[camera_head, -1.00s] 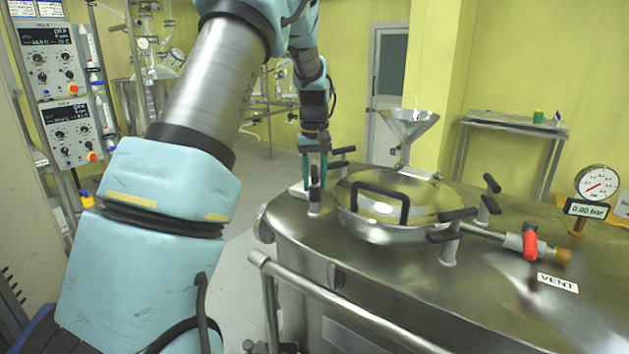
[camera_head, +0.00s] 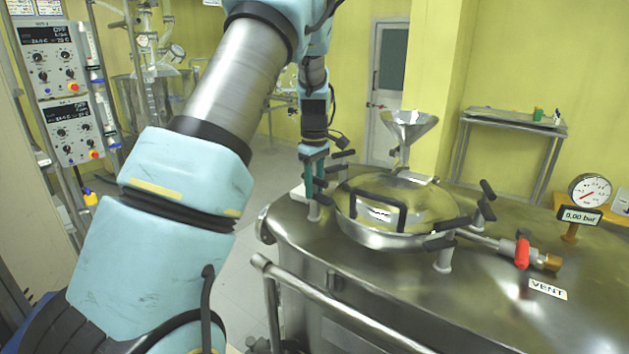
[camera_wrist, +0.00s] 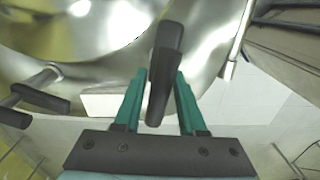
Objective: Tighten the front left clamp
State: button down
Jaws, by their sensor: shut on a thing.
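The round metal hatch lid (camera_head: 428,199) with a black loop handle (camera_head: 375,212) lies on the steel vessel top. Several clamps with black grips stand around its rim. My gripper (camera_head: 313,188) is at the clamp on the lid's left side, pointing down. In the wrist view, the clamp's black handle (camera_wrist: 165,65) stands between the two green fingers of my gripper (camera_wrist: 160,85), which are shut on it. In the head view the fingers mostly hide this clamp. Another clamp with a black grip (camera_wrist: 38,98) shows at the left of the wrist view.
A funnel (camera_head: 408,130) rises behind the lid. A vent valve with a red handle (camera_head: 522,254) and a pressure gauge (camera_head: 589,191) stand to the right. A metal rail (camera_head: 330,300) runs along the vessel's front. Control boxes (camera_head: 70,130) hang at left.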

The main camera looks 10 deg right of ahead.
aim_at(314, 177)
jog(key=n+p, duration=0.1)
jog(key=n, duration=0.1)
jog(key=n+p, duration=0.2)
jog(key=n, duration=0.1)
jog(key=shift+r+n, duration=0.2)
jog(key=shift+n, duration=0.1)
jog(key=shift+f+n+p, duration=0.1)
jog(key=shift+n+p, duration=1.1)
jog(key=shift+n, duration=0.9)
jog(key=c, duration=0.7)
grip_release()
jog(key=shift+o, duration=0.2)
notch_tip(314, 177, up, 11)
jog(key=b, duration=0.2)
jog(key=shift+f+b, duration=0.15)
jog(key=shift+b, duration=0.15)
